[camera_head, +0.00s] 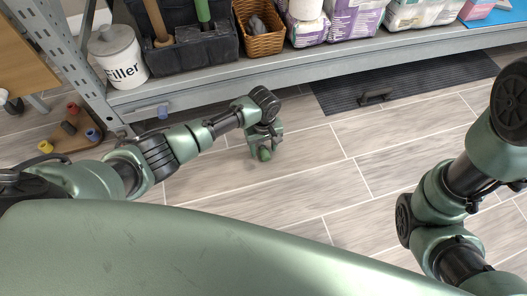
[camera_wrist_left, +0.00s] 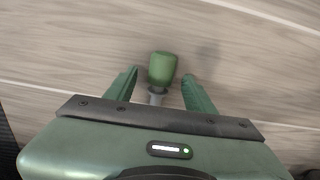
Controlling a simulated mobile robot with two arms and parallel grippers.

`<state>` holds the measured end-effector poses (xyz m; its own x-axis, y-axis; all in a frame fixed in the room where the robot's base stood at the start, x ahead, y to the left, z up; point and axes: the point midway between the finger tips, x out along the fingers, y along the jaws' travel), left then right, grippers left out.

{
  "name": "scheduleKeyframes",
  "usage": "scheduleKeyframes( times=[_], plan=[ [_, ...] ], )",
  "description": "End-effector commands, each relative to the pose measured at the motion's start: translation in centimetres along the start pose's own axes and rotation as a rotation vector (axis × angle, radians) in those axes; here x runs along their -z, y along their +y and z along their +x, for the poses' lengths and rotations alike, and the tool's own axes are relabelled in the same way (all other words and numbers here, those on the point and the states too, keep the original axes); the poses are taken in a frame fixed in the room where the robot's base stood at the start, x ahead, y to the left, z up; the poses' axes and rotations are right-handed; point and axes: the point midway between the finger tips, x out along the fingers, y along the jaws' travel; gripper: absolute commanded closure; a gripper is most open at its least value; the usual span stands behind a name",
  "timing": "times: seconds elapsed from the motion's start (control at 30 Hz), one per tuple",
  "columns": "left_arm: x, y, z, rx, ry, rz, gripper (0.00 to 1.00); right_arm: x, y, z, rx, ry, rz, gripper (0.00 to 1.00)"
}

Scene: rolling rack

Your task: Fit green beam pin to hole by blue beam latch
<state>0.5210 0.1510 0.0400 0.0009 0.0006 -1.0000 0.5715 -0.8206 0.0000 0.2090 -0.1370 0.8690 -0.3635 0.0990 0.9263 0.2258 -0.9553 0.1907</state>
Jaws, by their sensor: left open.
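The green beam pin, with a rounded green head and a grey shank, shows in the head view (camera_head: 264,154) just below my left gripper (camera_head: 264,138), over the floor. In the left wrist view the pin (camera_wrist_left: 162,70) lies between the fingers of my left gripper (camera_wrist_left: 158,88). The fingers are spread, with a gap on both sides of the pin. I cannot tell whether the pin rests on the floor. A small blue piece, likely the blue beam latch (camera_head: 162,112), is on the rack's lower front beam at the left. The hole is too small to make out. My right gripper is out of view.
The rack shelf (camera_head: 330,62) holds a filler tin (camera_head: 120,55), a black tool caddy (camera_head: 205,47), a wicker basket and bags. A wooden board (camera_head: 72,140) with several coloured pegs lies at the left. A dark mat (camera_head: 405,82) lies under the rack. The tiled floor is otherwise clear.

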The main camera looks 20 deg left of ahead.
Motion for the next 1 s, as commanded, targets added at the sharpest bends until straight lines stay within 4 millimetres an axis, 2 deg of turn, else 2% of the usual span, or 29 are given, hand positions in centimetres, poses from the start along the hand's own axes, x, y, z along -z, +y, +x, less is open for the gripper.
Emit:
scheduleKeyframes(
  times=[0.03,0.2,0.47,0.67,0.87,1.0],
  plan=[
    [0.0,0.0,0.0,0.0,0.0,0.0,0.54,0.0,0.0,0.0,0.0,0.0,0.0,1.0],
    [0.0,0.0,0.0,0.001,0.0,0.0,1.0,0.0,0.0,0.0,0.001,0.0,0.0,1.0],
    [0.0,0.0,-0.1,0.0,0.0,0.0,1.0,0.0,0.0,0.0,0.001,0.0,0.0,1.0],
    [0.0,0.0,-1.1,0.0,0.0,0.0,1.0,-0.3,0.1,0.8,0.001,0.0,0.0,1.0],
    [0.0,0.0,-4.0,-0.002,-0.001,0.0,1.0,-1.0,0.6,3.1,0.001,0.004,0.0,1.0],
    [0.0,0.1,-7.6,-0.003,0.0,0.0,1.0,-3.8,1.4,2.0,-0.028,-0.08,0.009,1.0]
  ],
)
